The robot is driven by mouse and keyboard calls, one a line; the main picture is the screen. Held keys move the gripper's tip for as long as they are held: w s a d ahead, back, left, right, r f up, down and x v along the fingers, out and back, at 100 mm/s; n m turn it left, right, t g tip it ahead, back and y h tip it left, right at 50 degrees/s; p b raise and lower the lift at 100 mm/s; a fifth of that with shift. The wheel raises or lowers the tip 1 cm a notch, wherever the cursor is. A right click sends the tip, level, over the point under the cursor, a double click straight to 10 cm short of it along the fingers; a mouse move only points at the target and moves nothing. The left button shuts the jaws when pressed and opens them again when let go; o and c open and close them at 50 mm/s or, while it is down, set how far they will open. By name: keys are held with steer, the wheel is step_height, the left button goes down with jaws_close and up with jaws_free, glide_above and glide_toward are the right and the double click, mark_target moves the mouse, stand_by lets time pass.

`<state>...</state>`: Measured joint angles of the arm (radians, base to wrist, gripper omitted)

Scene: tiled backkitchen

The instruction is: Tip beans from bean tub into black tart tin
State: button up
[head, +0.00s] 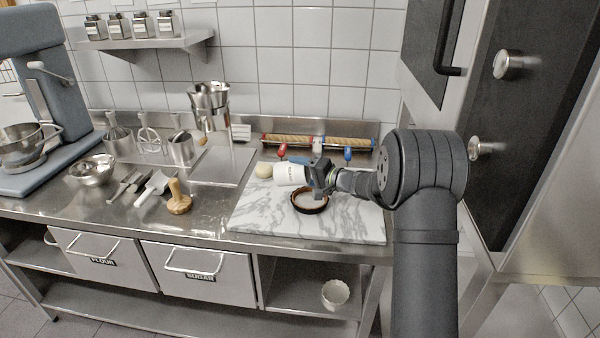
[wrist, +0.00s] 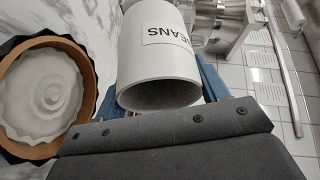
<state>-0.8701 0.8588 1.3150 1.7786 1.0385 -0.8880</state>
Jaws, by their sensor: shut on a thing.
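The white bean tub (head: 290,174) is held tilted over the marble slab, just left of my gripper (head: 320,178). In the wrist view, the tub (wrist: 160,45) shows its BEANS label and a shadowed open mouth; I see no beans in it. My gripper's blue fingers (wrist: 210,82) are shut on the tub, partly hidden behind it and the dark gripper body. The black tart tin (head: 310,212) sits on the slab below my gripper. In the wrist view it lies to the left of the tub, with a brown ring and a pale fluted lining inside. No beans show there.
The marble slab (head: 265,215) has free room around the tin. A wooden-knobbed tool (head: 179,198), a scoop (head: 155,187) and a metal bowl (head: 92,170) stand left.

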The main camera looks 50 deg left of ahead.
steer(key=shift+r, duration=0.15)
steer(key=shift+r+n+t+h, duration=0.3)
steer(key=shift+r+t+h, duration=0.1)
steer(key=shift+r+h, duration=0.35)
steer(key=shift+r+n+t+h, duration=0.35)
steer(key=shift+r+t+h, duration=0.3)
steer(key=shift+h, duration=0.5)
steer(key=shift+r+n+t+h, duration=0.35)
steer(key=shift+r+t+h, duration=0.25)
steer(key=shift+h, duration=0.5)
step_height(320, 180, up, 2)
steer(key=n+t+h, duration=0.1)
steer(key=t+h, duration=0.2)
steer(key=h, duration=0.1)
steer(key=shift+a, duration=0.1)
steer(key=shift+r+n+t+h, duration=0.3)
steer(key=shift+r+t+h, duration=0.15)
steer(key=shift+t+h, duration=0.45)
